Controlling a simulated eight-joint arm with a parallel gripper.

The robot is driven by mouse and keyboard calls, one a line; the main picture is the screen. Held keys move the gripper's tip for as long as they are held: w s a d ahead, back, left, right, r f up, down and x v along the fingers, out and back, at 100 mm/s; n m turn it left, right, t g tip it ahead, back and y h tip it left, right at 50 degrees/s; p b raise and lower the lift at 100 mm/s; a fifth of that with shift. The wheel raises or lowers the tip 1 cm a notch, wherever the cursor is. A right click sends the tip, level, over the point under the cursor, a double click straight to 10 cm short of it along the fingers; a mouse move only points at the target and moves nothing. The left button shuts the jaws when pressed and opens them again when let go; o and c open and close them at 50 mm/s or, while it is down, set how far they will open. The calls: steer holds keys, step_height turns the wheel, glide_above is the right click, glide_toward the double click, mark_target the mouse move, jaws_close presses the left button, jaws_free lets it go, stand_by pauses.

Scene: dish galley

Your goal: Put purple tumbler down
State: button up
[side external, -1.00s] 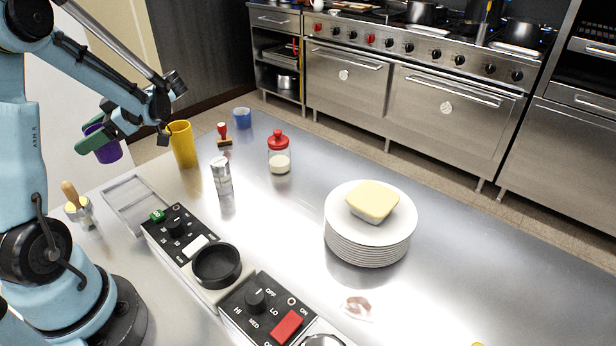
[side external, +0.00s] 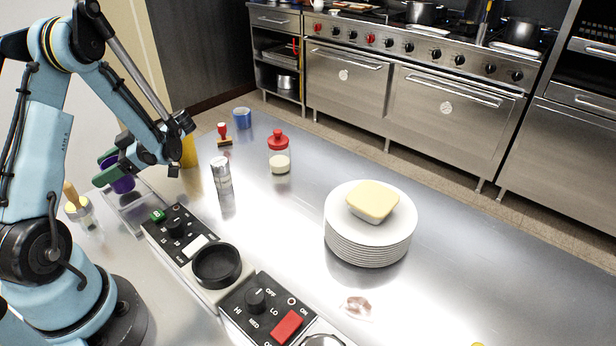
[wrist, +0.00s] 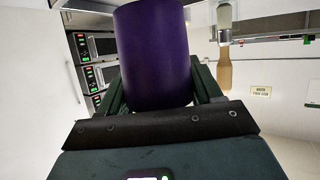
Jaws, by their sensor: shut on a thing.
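The purple tumbler (side external: 122,184) is between the green fingers of my gripper (side external: 110,170), at the left of the side external view. In the wrist view the tumbler (wrist: 154,55) fills the upper middle, with the gripper's fingers (wrist: 157,92) closed on both its sides. In the side view it appears at the far left end of the metal rack or tray (side external: 128,212). I cannot tell whether its base touches anything. Part of it is hidden by the fingers.
A yellow cup (side external: 189,152) stands behind my wrist, partly hidden. A control panel (side external: 178,232), a shaker (side external: 221,172), a red-lidded jar (side external: 279,155) and stacked plates (side external: 368,245) are to the right. Counter between jar and plates is clear.

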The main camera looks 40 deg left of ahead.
steer(key=shift+f, duration=0.3)
steer(key=shift+f, duration=0.5)
stand_by(0.4)
steer(key=o, duration=1.1)
